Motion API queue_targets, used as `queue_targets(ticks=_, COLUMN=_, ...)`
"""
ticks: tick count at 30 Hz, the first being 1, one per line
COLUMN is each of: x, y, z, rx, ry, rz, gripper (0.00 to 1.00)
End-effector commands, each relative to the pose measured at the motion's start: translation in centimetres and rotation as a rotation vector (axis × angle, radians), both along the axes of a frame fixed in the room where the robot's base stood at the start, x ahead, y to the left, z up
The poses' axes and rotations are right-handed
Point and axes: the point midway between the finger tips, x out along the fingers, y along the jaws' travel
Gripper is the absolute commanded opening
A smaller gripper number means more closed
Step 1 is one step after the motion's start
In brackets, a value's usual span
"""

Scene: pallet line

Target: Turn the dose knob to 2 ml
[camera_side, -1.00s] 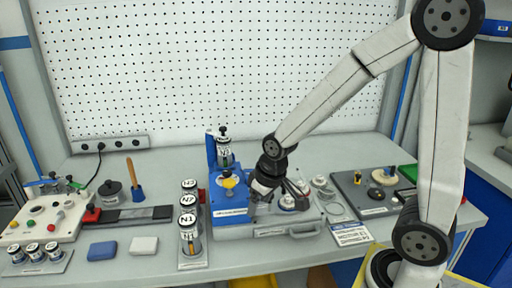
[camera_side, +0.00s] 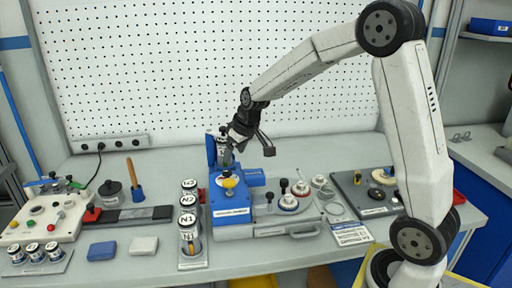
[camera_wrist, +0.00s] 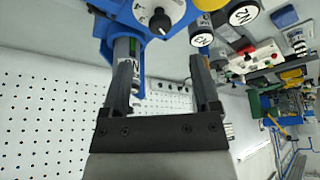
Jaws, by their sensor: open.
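The blue dosing device (camera_side: 231,206) stands mid-bench, with a yellow part (camera_side: 229,182) on top. In the wrist view a white dial carries a black dose knob (camera_wrist: 160,21) on the blue housing at the top edge; its scale is too small to read. My gripper (camera_side: 248,152) is above the back of the device. In the wrist view my gripper (camera_wrist: 162,66) is open, its fingers wide apart with nothing clearly held. A labelled vial (camera_wrist: 132,48) in the blue holder is partly hidden by the left finger. The knob lies beyond the fingertips.
Vials marked N1 and N2 stand in a rack (camera_side: 194,262) left of the device. A grey case (camera_side: 287,225) with black-knobbed white pieces is at its right. The perforated wall (camera_side: 210,70) rises close behind my gripper.

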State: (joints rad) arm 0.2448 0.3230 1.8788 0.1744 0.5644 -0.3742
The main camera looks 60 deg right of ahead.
Motion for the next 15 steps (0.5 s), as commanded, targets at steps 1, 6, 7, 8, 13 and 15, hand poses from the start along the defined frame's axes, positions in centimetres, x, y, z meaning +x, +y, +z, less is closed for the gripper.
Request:
queue_targets(ticks=1, x=0.1, y=0.0, z=-0.2, rx=0.000, ry=0.001, rz=0.000, gripper=0.79)
queue_targets(ticks=6, x=0.5, y=0.1, z=-1.3, rx=0.001, ry=0.003, rz=0.001, gripper=0.79)
queue_targets(ticks=7, x=0.6, y=0.1, z=-1.5, rx=0.001, ry=0.002, rz=0.001, gripper=0.79)
queue_targets(ticks=8, x=0.7, y=0.1, z=-1.8, rx=0.001, ry=0.002, rz=0.001, gripper=0.79)
queue_targets(ticks=13, x=1.4, y=0.1, z=-3.5, rx=0.001, ry=0.002, rz=0.001, gripper=0.79)
queue_targets(ticks=15, x=1.7, y=0.1, z=-4.3, rx=0.001, ry=0.003, rz=0.001, gripper=0.79)
